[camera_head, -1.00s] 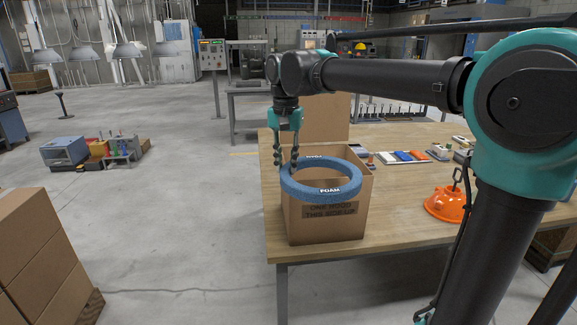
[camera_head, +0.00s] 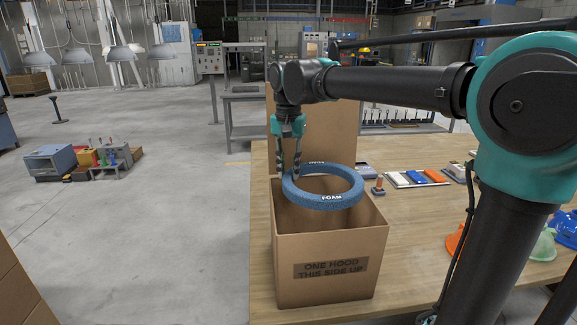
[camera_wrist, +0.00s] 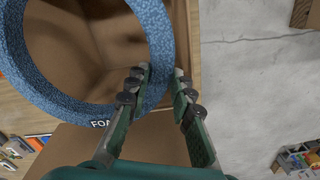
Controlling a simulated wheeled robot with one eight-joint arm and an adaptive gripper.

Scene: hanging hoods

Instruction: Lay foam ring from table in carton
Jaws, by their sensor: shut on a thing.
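The blue foam ring (camera_head: 330,202), marked FOAM, hangs roughly level above the open top of the carton (camera_head: 335,250). My gripper (camera_head: 289,172) is shut on the ring's left side in the head view. The carton stands on the wooden table (camera_head: 410,235), its back flap (camera_head: 333,130) upright and its front printed ONE HOOD THIS SIDE UP. In the wrist view the ring (camera_wrist: 160,40) lies against my gripper's fingers (camera_wrist: 160,85), and the carton's inside (camera_wrist: 85,50) shows through the ring. The carton looks empty where its inside shows.
A tray of coloured blocks (camera_head: 417,178) lies on the table behind and right of the carton. An orange hood (camera_head: 455,243) and a blue hood (camera_head: 565,228) stand at the right, partly behind my arm. Floor left of the table is clear near the carton.

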